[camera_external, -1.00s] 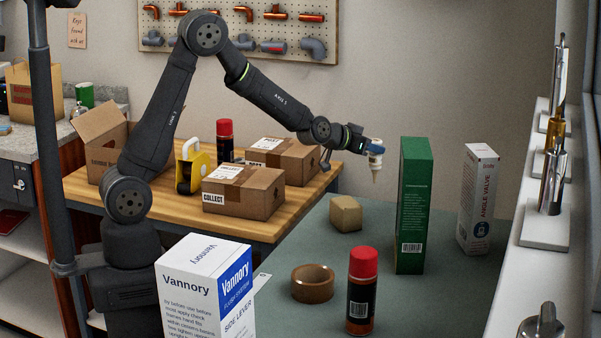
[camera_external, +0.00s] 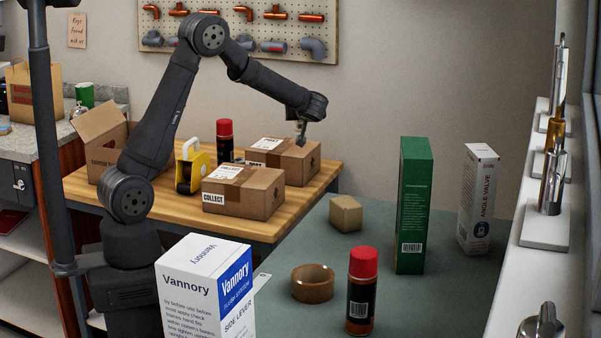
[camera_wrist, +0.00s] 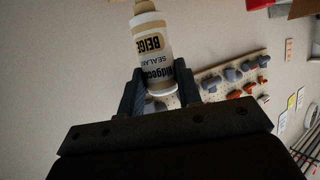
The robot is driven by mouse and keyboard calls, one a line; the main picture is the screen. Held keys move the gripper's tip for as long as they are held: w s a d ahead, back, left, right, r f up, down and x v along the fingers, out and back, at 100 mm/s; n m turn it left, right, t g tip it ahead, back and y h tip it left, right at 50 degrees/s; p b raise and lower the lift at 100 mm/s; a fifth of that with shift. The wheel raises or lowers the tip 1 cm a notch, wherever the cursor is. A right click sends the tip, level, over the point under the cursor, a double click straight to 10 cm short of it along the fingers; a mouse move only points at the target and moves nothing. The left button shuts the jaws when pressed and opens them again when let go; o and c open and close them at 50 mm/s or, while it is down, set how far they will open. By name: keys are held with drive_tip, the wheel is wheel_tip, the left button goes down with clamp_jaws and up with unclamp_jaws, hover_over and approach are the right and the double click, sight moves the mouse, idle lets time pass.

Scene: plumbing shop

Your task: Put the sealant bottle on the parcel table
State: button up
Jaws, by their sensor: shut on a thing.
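The sealant bottle (camera_wrist: 155,50) is white with a beige label and shows in the wrist view between the two fingers of my gripper (camera_wrist: 160,85). My gripper is shut on it and holds it up in the air. In the external view my gripper and the bottle are hidden behind my own wrist. The parcel table (camera_external: 258,230) has a wooden top and stands at the left of the green-grey counter. My wrist is above the back right part of this table.
On the parcel table are two taped cartons (camera_external: 243,192) (camera_external: 285,158), an open box (camera_external: 105,140), a yellow tape dispenser (camera_external: 192,170) and a red-capped can (camera_external: 225,142). The grey counter (camera_external: 410,300) carries a tall green box (camera_external: 412,205), a tape roll (camera_external: 313,284) and another red-capped can (camera_external: 362,290).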

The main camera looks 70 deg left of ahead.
drive_tip(key=s+a+f+n+g, duration=0.35)
drive_tip(key=s+n+g, duration=0.2)
drive_tip(key=s, duration=0.35)
wheel_tip(320, 180, down, 10)
drive_tip(key=shift+w+d, duration=0.15)
drive_tip(key=shift+w, duration=0.1)
drive_tip(key=shift+f+m, duration=0.1)
drive_tip(key=shift+m, duration=0.15)
drive_tip(key=shift+f, duration=0.15)
drive_tip(key=o, duration=1)
